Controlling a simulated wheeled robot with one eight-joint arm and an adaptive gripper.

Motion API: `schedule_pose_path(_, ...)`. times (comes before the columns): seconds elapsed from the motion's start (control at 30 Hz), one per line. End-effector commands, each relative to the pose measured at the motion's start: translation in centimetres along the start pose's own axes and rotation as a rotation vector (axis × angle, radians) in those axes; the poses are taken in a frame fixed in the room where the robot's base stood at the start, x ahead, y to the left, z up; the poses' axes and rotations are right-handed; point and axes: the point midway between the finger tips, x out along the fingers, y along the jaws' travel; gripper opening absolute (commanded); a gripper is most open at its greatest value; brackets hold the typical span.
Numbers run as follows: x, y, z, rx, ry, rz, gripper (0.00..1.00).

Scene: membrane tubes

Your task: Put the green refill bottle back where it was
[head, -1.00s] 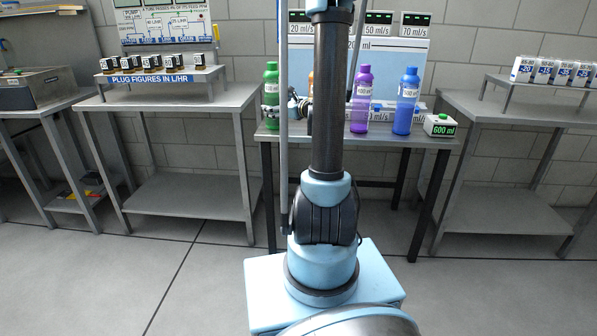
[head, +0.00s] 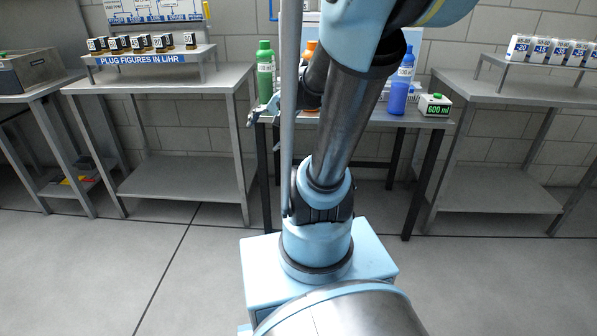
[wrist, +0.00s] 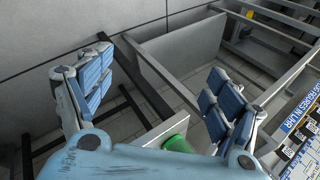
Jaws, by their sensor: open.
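The green refill bottle (head: 265,72) stands upright at the left end of the middle table in the head view. My gripper (head: 264,110) is beside its lower part, seen partly behind a thin grey pole. In the wrist view my gripper (wrist: 160,92) is open, its two blue-padded fingers wide apart with nothing between the tips. A green round top (wrist: 178,144), seemingly the bottle's, shows at the palm edge, nearer the right finger; the rest of it is hidden. I cannot tell whether gripper and bottle touch.
An orange bottle (head: 311,47) is mostly hidden behind my arm. A blue bottle (head: 406,73) and a white box reading 600 ml (head: 435,105) stand on the table's right side. The floor is clear.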

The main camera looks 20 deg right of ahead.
Motion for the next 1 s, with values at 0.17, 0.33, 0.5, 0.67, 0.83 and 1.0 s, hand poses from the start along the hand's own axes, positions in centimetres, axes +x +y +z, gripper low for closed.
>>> schedule_pose_path(0.17, -1.3, 5.1, 3.2, -0.242, -0.013, 0.159, 0.84)
schedule_pose_path(0.33, -2.8, 10.1, 5.3, -0.464, -0.043, 0.311, 0.84)
schedule_pose_path(0.5, -4.2, 14.0, 6.5, -0.637, -0.08, 0.435, 0.84)
schedule_pose_path(0.67, -4.4, 15.2, 7.7, -0.721, -0.101, 0.498, 0.84)
schedule_pose_path(0.83, -4.7, 15.7, 7.8, -0.743, -0.108, 0.514, 0.84)
schedule_pose_path(1.0, -4.6, 15.7, 7.8, -0.742, -0.108, 0.513, 0.84)
